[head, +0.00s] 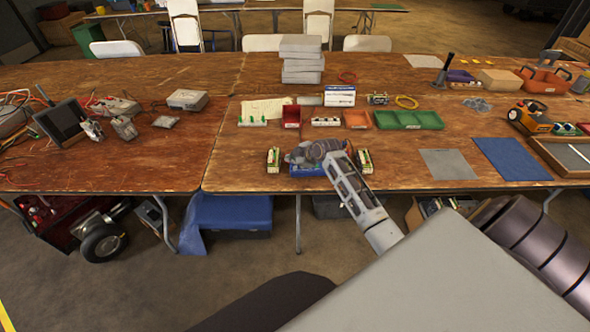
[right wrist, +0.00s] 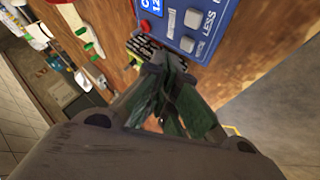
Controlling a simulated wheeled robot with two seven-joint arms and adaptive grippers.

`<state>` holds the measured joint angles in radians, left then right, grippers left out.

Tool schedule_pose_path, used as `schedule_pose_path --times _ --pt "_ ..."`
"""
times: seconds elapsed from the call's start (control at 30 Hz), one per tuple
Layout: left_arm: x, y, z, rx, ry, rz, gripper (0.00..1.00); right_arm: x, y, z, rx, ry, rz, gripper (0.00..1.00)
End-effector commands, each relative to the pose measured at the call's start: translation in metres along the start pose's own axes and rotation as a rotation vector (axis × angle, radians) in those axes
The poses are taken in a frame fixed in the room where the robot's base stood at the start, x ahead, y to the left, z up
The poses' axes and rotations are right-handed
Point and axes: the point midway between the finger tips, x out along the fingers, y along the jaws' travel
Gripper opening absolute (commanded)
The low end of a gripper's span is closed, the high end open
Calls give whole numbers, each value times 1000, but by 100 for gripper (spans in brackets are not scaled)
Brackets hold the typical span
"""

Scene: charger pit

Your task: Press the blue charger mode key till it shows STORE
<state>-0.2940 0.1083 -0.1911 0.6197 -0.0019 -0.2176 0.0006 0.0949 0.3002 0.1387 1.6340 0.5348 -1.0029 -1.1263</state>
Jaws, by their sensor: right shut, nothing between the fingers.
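The blue charger (head: 308,171) stands near the front edge of the wooden table in the head view, partly hidden by my right gripper (head: 318,151). In the right wrist view the blue charger (right wrist: 207,35) shows at the top, with grey keys marked LESS and MODE. The mode key (right wrist: 187,43) is the lower grey key. My right gripper (right wrist: 168,64) is shut and empty, its fingertips close beside the mode key; I cannot tell whether they touch it. The display (right wrist: 152,7) is cut off at the top edge; only part of "C" and "12" shows. My left gripper is not in view.
Battery-like blocks stand left (head: 273,160) and right (head: 364,161) of the charger. A grey mat (head: 448,164) and a blue mat (head: 512,159) lie at right.

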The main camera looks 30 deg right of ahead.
Motion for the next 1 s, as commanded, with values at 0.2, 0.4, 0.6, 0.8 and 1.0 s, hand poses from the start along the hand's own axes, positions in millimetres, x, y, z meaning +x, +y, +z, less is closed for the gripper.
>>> schedule_pose_path --times 0.2,0.4,0.6,0.8,1.0 --pt "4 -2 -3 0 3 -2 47 5 -3 4 0 0 1 0" --pt "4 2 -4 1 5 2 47 5 -3 3 0 0 1 0" --pt "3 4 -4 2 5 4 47 4 -3 3 0 0 1 0" --pt "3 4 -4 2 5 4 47 4 -3 3 0 0 1 0" --pt "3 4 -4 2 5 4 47 4 -3 3 0 0 1 0"
